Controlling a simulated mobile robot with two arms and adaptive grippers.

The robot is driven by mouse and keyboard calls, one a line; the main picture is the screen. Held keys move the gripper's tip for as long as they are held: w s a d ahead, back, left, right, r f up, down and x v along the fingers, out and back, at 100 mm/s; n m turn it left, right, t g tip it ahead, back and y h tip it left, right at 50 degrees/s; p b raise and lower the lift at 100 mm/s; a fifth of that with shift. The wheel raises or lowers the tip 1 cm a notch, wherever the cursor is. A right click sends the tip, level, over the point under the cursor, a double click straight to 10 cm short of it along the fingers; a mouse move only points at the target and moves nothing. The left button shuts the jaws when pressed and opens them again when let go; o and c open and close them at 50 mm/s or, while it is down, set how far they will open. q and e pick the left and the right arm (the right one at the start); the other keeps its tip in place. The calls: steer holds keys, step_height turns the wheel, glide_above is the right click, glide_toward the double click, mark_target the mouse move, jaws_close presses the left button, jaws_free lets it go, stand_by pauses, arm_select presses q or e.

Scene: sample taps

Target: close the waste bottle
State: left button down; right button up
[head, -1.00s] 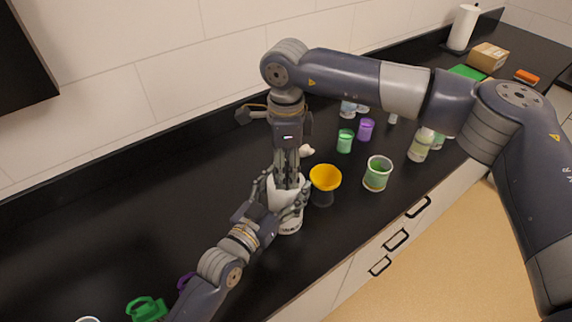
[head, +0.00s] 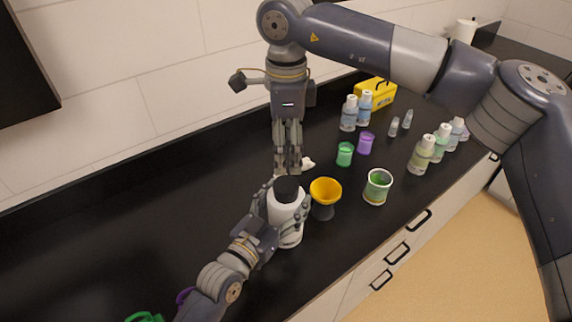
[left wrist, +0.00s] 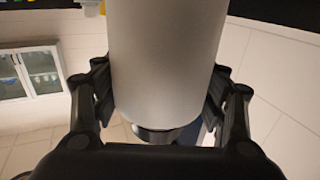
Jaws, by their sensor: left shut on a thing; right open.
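The white waste bottle (head: 284,215) stands upright on the black counter with a black cap (head: 287,188) on its mouth. My left gripper (head: 286,210) is shut around the bottle's body from the front left. In the left wrist view the bottle's pale body (left wrist: 165,60) fills the space between the fingers, and the black cap (left wrist: 157,135) shows below it. My right gripper (head: 288,170) points straight down, open and empty, with its fingertips just above and behind the cap. Whether the cap is fully tight cannot be told.
A yellow funnel on a dark stand (head: 325,192) is close to the bottle's right. A jar with green contents (head: 377,187), green (head: 345,154) and purple (head: 366,143) cups and several bottles stand farther right. A small white object (head: 308,163) lies behind. The counter at left is largely clear.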

step_height(320, 180, up, 3)
steer(key=shift+f, duration=0.2)
arm_select(q)
steer(key=shift+c, duration=1.2)
jaws_free()
steer(key=v, duration=1.2)
steer(key=shift+s, duration=0.1)
arm_select(e)
steer(key=shift+f, duration=0.1)
